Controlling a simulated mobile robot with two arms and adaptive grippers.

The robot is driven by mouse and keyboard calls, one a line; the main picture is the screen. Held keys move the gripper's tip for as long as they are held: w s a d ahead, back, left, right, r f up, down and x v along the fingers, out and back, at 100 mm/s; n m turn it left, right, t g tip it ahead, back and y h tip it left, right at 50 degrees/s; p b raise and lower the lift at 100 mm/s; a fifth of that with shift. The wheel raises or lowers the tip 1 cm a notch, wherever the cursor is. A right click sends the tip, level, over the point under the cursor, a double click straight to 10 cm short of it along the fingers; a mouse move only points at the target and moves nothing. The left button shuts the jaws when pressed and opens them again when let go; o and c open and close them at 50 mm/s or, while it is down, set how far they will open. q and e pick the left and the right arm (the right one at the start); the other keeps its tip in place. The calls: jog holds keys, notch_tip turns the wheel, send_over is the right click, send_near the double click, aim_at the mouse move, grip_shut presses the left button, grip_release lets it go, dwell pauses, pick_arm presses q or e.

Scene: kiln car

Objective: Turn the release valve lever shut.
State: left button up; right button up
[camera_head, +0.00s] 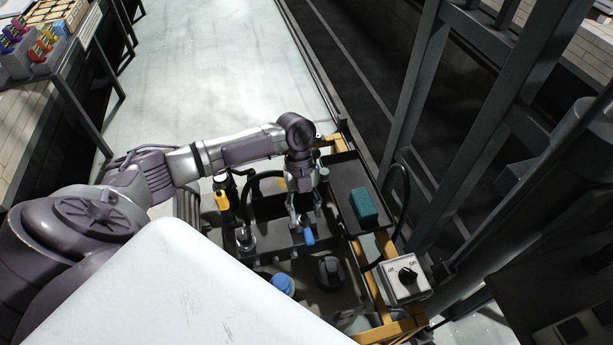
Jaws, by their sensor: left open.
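A small blue handle (308,237), which looks like the release valve lever, shows low in the yellow-framed cart, right at the tips of my left gripper (304,215). My left gripper points down over the cart with its jaws open. The fingers hide part of the handle's mount, and I cannot tell whether they touch the handle. The lever's exact angle is hard to read. My right gripper is not in view.
The cart's yellow frame (384,245) surrounds dark trays and fittings. A green block (364,205) lies in a side tray. A control box with a black knob (406,275) sits at the right corner. A blue cap (283,284) is nearer. Dark steel posts (415,95) stand right; pale floor (215,60) is clear behind.

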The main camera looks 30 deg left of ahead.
pick_arm(q)
jog(key=v, duration=0.5)
jog(key=shift+w+a+r, duration=0.1)
jog(key=shift+r, duration=0.3)
dwell(0.4)
